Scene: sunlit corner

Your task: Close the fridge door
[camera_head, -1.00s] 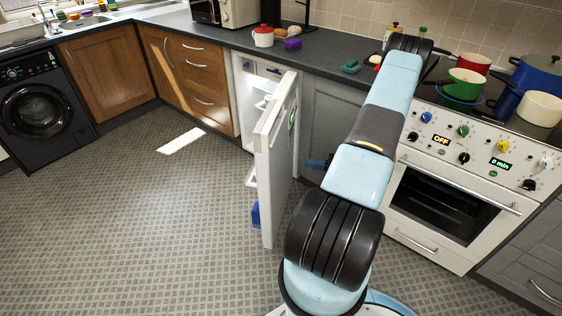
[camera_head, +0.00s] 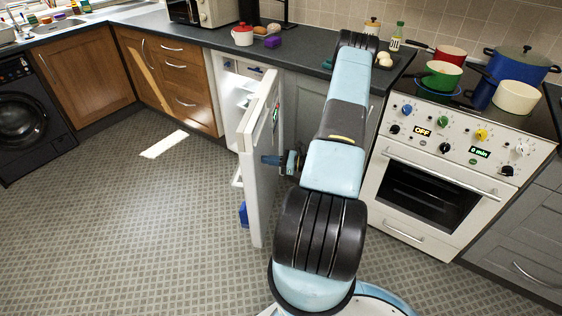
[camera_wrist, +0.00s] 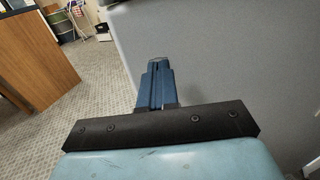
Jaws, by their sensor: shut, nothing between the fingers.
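The white fridge door (camera_head: 264,205) stands open in the head view, swung out from the fridge (camera_head: 232,115) under the counter. Its shelved inner side faces left and its flat outer face turns right, towards my arm. My gripper (camera_head: 268,160) is at the outer face, about mid-height; I cannot tell whether the tips touch it. In the wrist view my blue fingers (camera_wrist: 156,82) are shut together with nothing between them. A large plain grey surface, probably the door, fills the right of that view.
A white oven (camera_head: 425,190) with pots on top stands right of my arm. Wooden cabinets (camera_head: 178,80) and a black washing machine (camera_head: 30,125) line the left. The patterned floor (camera_head: 130,230) left of the door is clear.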

